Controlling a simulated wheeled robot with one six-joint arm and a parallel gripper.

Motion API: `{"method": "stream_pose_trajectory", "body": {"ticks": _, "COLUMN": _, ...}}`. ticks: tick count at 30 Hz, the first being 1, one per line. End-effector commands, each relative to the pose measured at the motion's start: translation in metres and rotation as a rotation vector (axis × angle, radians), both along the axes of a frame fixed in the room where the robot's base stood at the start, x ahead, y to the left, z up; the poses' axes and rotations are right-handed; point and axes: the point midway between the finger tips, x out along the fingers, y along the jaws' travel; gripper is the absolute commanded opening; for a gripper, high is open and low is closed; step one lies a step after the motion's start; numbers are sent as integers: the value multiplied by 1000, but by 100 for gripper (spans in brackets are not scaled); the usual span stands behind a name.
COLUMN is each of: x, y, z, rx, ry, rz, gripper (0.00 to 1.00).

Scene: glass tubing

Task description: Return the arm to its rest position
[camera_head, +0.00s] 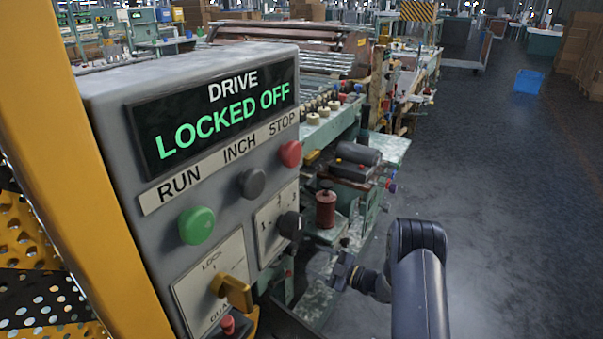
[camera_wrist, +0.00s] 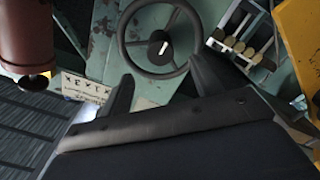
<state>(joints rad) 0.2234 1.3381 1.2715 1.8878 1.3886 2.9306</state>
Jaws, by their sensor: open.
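My gripper (camera_head: 343,271) is low in the head view, right of the control box, at the end of my dark arm. In the wrist view its two black fingers (camera_wrist: 162,67) stand wide apart with nothing held between them. A dark handwheel (camera_wrist: 163,38) with a pale mark at its hub shows beyond the fingertips. I cannot tell the exact distance from the fingers to the wheel.
The grey control box (camera_head: 200,150) reads "DRIVE LOCKED OFF" and stands close on the left, with a yellow post (camera_head: 85,150) beside it. The green machine (camera_head: 330,130) runs behind. Open floor (camera_head: 500,200) lies to the right, with a blue bin (camera_head: 528,82) farther back.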

Motion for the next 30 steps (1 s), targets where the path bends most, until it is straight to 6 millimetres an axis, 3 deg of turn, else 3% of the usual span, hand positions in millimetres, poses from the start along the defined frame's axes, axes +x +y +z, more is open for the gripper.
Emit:
{"method": "stream_pose_trajectory", "body": {"ticks": 9, "x": 33, "y": 50, "z": -1, "rx": 0, "ry": -2, "rz": 2, "gripper": 61}}
{"method": "stream_pose_trajectory", "body": {"ticks": 15, "x": 47, "y": 70, "z": 0, "rx": -1, "ry": -3, "rz": 1, "gripper": 61}}
{"method": "stream_pose_trajectory", "body": {"ticks": 30, "x": 50, "y": 74, "z": 1, "rx": -6, "ry": -10, "rz": -1, "gripper": 61}}
